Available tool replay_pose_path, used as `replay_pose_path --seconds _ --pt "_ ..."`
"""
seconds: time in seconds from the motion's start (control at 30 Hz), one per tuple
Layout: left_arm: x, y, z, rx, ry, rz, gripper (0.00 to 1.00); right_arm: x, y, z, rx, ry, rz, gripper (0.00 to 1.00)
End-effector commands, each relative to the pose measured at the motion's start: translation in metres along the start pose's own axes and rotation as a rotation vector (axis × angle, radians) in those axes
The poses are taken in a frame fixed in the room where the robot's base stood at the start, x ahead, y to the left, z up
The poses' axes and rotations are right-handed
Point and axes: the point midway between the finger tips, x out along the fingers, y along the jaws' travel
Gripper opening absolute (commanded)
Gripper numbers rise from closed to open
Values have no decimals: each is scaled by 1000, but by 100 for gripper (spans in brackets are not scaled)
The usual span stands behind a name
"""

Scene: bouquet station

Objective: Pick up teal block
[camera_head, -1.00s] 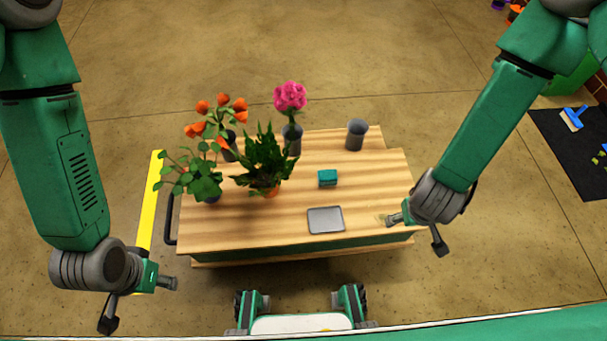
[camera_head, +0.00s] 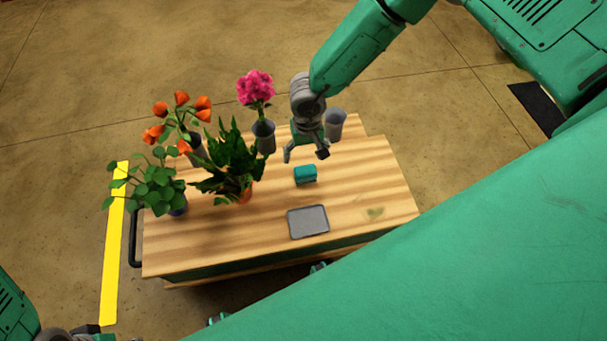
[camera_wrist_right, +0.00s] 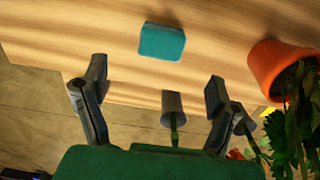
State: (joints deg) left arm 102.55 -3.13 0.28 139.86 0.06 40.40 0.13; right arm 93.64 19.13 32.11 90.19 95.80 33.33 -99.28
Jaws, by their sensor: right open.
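My right gripper (camera_head: 305,155) is open and empty, above the table just behind the block. In the right wrist view the teal block (camera_wrist_right: 162,42) lies beyond the two spread fingers (camera_wrist_right: 156,72), apart from both. My left gripper shows only as a grey piece (camera_head: 90,331) at the bottom left edge; its fingers are mostly cut off.
The grey tray (camera_head: 308,221) lies in front of the block. A leafy plant in an orange pot (camera_head: 244,192) stands left of it. A vase with a pink flower (camera_head: 264,136) and an empty grey cup (camera_head: 335,125) stand behind. The table's right side is clear.

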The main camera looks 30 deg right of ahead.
Motion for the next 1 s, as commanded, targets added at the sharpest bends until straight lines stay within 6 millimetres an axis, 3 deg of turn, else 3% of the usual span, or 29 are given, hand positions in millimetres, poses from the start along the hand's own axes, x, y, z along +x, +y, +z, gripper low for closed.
replay_pose_path --seconds 0.03,0.1,0.43,0.7,0.97,1.0 --pt "8 0 1 0 0 0 40 15 0 1 -1 -1 2 81" --pt "12 0 1 0 0 0 40 25 0 0 0 0 1 81" --pt "22 0 1 0 0 0 40 47 -1 0 -1 1 1 81" --pt "46 0 3 0 -1 0 40 88 -2 0 -1 2 2 81" --pt "46 0 3 0 0 0 40 90 -2 -1 0 3 1 81" --pt "45 0 2 0 0 0 40 90 -2 0 0 3 1 74"
